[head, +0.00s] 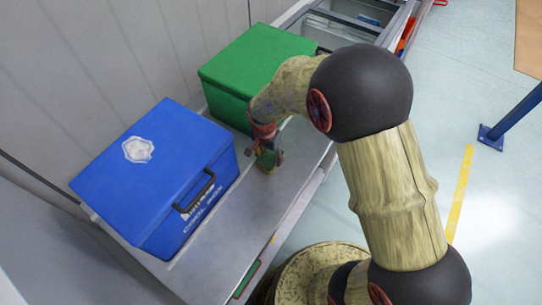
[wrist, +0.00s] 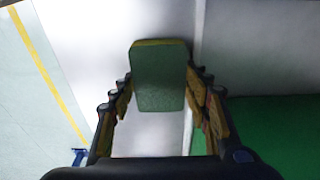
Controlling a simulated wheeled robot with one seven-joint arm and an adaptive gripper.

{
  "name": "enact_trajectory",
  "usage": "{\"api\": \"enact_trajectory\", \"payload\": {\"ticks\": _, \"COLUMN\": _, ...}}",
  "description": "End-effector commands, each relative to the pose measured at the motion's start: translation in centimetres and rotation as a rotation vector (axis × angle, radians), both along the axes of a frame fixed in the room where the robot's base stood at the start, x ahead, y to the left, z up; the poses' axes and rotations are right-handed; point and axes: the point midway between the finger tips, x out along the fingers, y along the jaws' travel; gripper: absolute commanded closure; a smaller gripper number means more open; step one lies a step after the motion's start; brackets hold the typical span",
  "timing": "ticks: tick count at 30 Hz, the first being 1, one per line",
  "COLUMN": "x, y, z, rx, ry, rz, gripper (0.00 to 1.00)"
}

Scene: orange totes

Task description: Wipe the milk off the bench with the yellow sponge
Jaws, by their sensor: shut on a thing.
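The sponge (wrist: 160,78) has a green face and a thin yellow edge along its far side. My gripper (wrist: 160,95) is shut on it, with a finger at each side. In the head view my gripper (head: 268,157) points down over the grey bench (head: 232,218), in front of the green box. I cannot tell whether the sponge touches the bench. I make out no milk on the visible bench top; part of it is hidden by my arm.
A blue cool box (head: 165,175) with a black handle stands at the left on the bench. A green box (head: 245,62) stands behind my gripper and shows at the right of the wrist view (wrist: 275,130). Grey bins (head: 345,25) are at the back. The front bench strip is clear.

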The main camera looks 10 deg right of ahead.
Motion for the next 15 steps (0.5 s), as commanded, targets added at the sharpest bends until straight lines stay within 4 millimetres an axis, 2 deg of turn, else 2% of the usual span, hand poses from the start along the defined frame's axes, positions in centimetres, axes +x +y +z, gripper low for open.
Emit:
{"api": "enact_trajectory", "payload": {"ticks": 1, "x": 1.1, "y": 0.7, "z": 1.2, "rx": 0.013, "ry": -0.028, "rz": 0.001, "gripper": 0.89}}
{"api": "enact_trajectory", "payload": {"ticks": 15, "x": 0.7, "y": 0.4, "z": 5.3, "rx": 0.009, "ry": -0.020, "rz": 0.001, "gripper": 0.89}}
